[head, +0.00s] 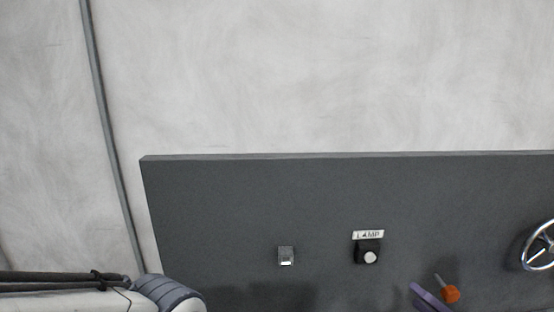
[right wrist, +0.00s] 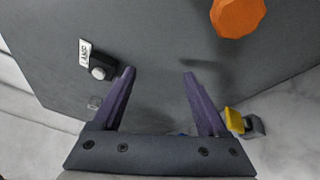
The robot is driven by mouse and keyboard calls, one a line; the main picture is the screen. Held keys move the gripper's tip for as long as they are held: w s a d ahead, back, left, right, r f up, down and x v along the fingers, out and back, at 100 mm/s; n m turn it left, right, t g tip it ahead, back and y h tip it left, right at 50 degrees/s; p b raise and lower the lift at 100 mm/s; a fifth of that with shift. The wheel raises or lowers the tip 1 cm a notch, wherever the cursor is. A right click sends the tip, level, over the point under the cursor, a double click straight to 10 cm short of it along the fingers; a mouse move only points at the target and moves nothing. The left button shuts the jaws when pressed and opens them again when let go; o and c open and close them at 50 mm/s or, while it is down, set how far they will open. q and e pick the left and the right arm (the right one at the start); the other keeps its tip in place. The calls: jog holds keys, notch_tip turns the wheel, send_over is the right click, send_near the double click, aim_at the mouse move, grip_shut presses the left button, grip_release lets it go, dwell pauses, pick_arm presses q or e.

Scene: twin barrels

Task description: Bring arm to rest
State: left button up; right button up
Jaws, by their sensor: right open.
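My right gripper (right wrist: 159,73) is open and empty in the right wrist view, with two purple fingers apart in front of the dark grey panel (right wrist: 160,25). In the head view part of my right gripper (head: 427,298) shows at the bottom edge, left of the orange knob (head: 451,294). The orange knob (right wrist: 238,16) is beyond the fingers at the top right of the right wrist view, apart from them. A pale link of my left arm (head: 70,301) shows at the bottom left of the head view. My left gripper is out of sight.
The grey panel (head: 220,200) carries a small switch (head: 286,256), a white button on a black box (head: 369,254) under a LAMP label (head: 368,235), and a chrome wheel (head: 538,246). A yellow part (right wrist: 234,120) sits right of the fingers. A bare wall (head: 320,70) stands behind.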

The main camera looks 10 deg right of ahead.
jog(key=s+a+r+n+g+y, duration=0.2)
jog(key=a+n+g+y, duration=0.9)
jog(key=a+n, duration=1.05)
jog(key=s+a+n+g+h, duration=0.3)
jog(key=s+a+n+h, duration=0.2)
jog(key=n, duration=1.1)
jog(key=s+a+n+g+h, duration=0.3)
jog(key=s+a+n+h, duration=0.3)
jog(key=n, duration=1)
jog(key=s+r+h, duration=0.1)
jog(key=h, duration=0.2)
jog(key=shift+s+a+h, duration=0.3)
jog(key=shift+s, duration=0.05)
